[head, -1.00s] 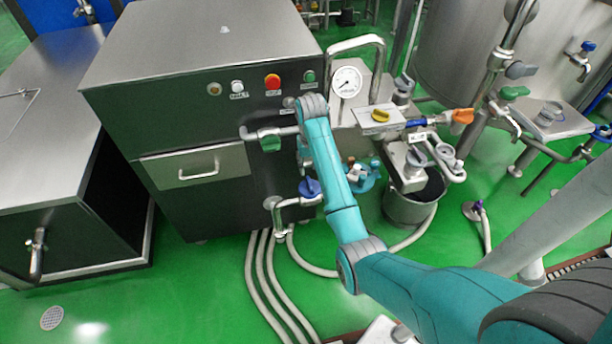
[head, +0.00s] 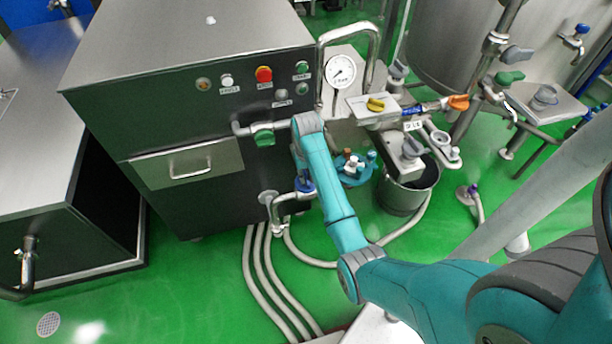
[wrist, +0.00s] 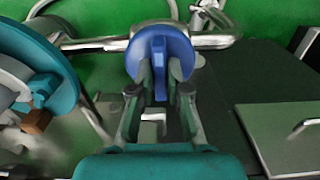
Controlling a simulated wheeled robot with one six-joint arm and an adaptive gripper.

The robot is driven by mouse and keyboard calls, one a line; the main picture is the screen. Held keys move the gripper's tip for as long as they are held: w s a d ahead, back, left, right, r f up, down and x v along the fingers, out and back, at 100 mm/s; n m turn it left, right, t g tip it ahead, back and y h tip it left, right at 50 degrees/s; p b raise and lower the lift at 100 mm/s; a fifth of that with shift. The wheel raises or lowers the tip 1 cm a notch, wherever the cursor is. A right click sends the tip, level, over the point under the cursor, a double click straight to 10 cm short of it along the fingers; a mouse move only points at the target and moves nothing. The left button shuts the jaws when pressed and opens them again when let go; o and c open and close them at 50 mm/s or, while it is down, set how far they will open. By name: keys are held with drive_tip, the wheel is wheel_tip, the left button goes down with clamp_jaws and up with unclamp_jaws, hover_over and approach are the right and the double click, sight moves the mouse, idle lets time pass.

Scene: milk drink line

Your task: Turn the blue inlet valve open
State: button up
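The blue valve (head: 305,185) sits on a bent metal pipe at the lower right side of the dark cabinet in the head view. Its round blue handle, with a raised bar across the middle, is large in the wrist view (wrist: 160,48). My gripper (wrist: 160,75) has one finger on each side of that bar. The fingers stand apart, and a gap seems to show between them and the bar. In the head view my gripper is mostly hidden behind my arm, just above the blue valve.
A green-handled valve (head: 264,137) projects from the cabinet (head: 190,110) just left of my wrist. A teal round carrier (head: 355,172) with small bottles is close on the right, beside a metal bucket (head: 407,192). Pale hoses (head: 262,270) run along the green floor.

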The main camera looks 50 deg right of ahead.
drive_tip(key=shift+n, duration=0.3)
clamp_jaws()
drive_tip(key=n, duration=0.3)
drive_tip(key=shift+n, duration=0.3)
drive_tip(key=n, duration=0.4)
drive_tip(key=shift+n, duration=0.3)
drive_tip(key=n, duration=0.4)
drive_tip(key=shift+n, duration=2.5)
drive_tip(key=o, duration=0.7)
unclamp_jaws()
drive_tip(key=shift+c, duration=0.2)
